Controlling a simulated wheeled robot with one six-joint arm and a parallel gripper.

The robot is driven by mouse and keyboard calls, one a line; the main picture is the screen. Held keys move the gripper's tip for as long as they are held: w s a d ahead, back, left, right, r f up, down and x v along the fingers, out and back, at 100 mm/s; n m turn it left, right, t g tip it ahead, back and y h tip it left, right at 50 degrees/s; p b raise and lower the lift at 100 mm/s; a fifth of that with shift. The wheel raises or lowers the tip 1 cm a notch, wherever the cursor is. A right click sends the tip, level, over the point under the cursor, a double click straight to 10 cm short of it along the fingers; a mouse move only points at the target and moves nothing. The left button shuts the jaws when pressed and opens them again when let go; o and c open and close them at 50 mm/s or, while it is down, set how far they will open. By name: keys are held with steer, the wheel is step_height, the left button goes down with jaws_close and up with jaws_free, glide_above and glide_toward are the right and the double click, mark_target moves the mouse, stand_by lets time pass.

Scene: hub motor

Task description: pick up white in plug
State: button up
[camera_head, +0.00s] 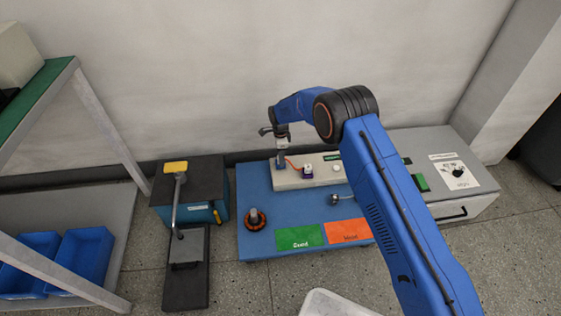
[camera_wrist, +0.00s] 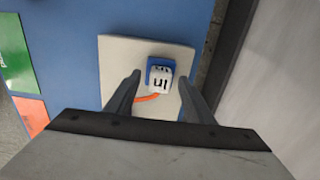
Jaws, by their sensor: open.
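The white plug marked "in" (camera_wrist: 159,84) shows in the wrist view against a blue socket piece (camera_wrist: 153,63) on a cream plate (camera_wrist: 118,58). An orange cable (camera_wrist: 147,98) leads from its near side. My gripper (camera_wrist: 159,77) is open, with one finger to the left and one to the right of the plug. I cannot tell whether the fingertips reach down to the plug's height. In the head view my gripper (camera_head: 281,152) points down over the left end of the cream box (camera_head: 320,181) and hides the plug.
The box stands on a blue table (camera_head: 251,186) with green (camera_head: 300,237) and orange (camera_head: 348,231) patches. A dark hub part (camera_head: 254,220) sits at the front left. The wall (camera_head: 200,90) is close behind.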

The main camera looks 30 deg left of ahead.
steer(key=shift+f, duration=0.6)
steer(key=shift+c, duration=0.2)
jaws_close()
steer(key=shift+r, duration=0.15)
step_height(320, 180, up, 10)
steer(key=shift+r, duration=0.15)
steer(key=shift+r, duration=1.25)
steer(key=shift+r, duration=3)
